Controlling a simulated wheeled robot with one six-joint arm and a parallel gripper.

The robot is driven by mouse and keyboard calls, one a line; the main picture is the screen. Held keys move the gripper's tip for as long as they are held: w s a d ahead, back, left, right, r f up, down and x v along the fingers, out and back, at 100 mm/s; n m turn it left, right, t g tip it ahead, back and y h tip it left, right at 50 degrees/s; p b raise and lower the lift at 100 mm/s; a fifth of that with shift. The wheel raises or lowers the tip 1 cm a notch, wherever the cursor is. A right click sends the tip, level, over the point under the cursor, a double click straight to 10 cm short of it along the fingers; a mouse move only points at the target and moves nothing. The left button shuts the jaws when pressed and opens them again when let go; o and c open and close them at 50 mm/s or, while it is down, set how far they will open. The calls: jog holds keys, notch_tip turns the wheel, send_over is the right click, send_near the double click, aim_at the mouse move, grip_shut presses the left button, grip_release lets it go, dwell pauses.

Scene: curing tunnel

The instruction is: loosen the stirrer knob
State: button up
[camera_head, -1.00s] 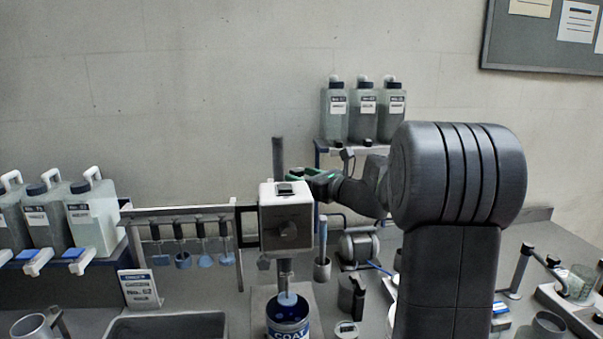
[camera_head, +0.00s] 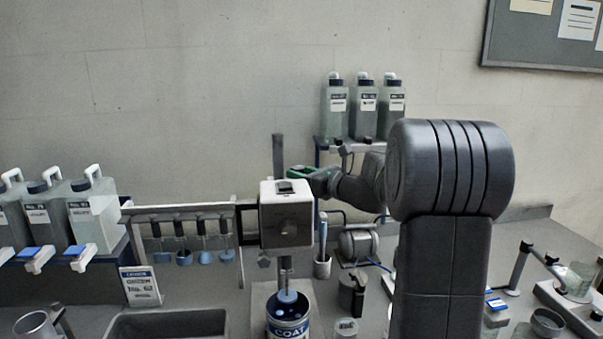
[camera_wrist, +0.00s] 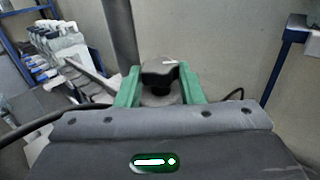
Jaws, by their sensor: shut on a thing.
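The stirrer (camera_head: 286,215) is a white box-shaped head on an upright post (camera_head: 278,158), with its shaft going down into a can labelled COAT (camera_head: 288,325). In the wrist view a dark, faceted stirrer knob (camera_wrist: 159,72) sits between the green fingers of my gripper (camera_wrist: 159,90). The fingers are shut on it, one at each side. In the head view my gripper (camera_head: 302,172) is behind the top right of the stirrer head, partly visible. The knob is hidden there.
Several stirring paddles hang from a rack (camera_head: 190,209) at left. White jugs (camera_head: 92,215) stand on a shelf at far left. Three bottles (camera_head: 363,108) stand on a back shelf. A grey tray (camera_head: 165,323) is at the front. A small motor-like device (camera_head: 357,243) stands right of the stirrer.

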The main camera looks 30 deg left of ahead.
jog(key=n+g+p, duration=0.2)
jog(key=g, duration=0.1)
jog(key=g+p, duration=0.1)
jog(key=shift+w+r+n, duration=0.25)
jog(key=shift+n, duration=0.15)
jog(key=n+g+p, duration=0.1)
jog(key=g, duration=0.1)
jog(key=n+g+p, duration=0.1)
jog(key=g, duration=0.1)
jog(key=shift+w+n+h+p, duration=0.2)
jog(key=shift+n+h+p, duration=0.1)
jog(key=shift+p, duration=0.1)
jog(key=n+g, duration=0.1)
jog(key=n+g+h+p, duration=0.1)
jog(key=g, duration=0.1)
jog(key=shift+w+a+f+g, duration=0.1)
jog(key=shift+a+f+g, duration=0.1)
jog(key=shift+g, duration=0.1)
jog(key=shift+n+g+h, duration=1.1)
jog(key=shift+g, duration=0.2)
jog(key=o, duration=1)
jog(key=shift+w, duration=0.1)
